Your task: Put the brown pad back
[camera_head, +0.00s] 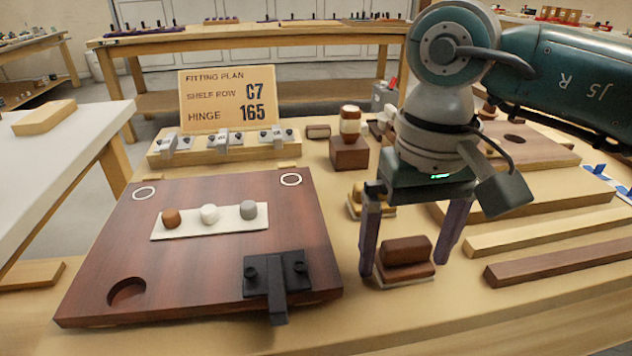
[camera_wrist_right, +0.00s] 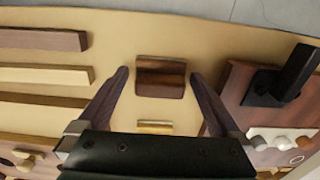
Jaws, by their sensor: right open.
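A dark brown block (camera_head: 405,250), which looks like the brown pad, sits on a thin pale base on the bench, right of the dark wooden panel. My right gripper (camera_head: 404,268) points down over it, with one purple finger on each side. In the right wrist view the brown block (camera_wrist_right: 160,78) lies between the spread fingertips (camera_wrist_right: 159,74), with gaps on both sides. The gripper is open and holds nothing. My left gripper is out of view.
The dark wooden panel (camera_head: 205,265) carries a black hinge (camera_head: 277,275) and a pale strip with brown, white and grey knobs (camera_head: 209,215). A yellowish block (camera_head: 358,196) sits behind the brown one. Wooden strips (camera_head: 560,262) lie at the right. A fitting-plan sign (camera_head: 228,99) stands behind.

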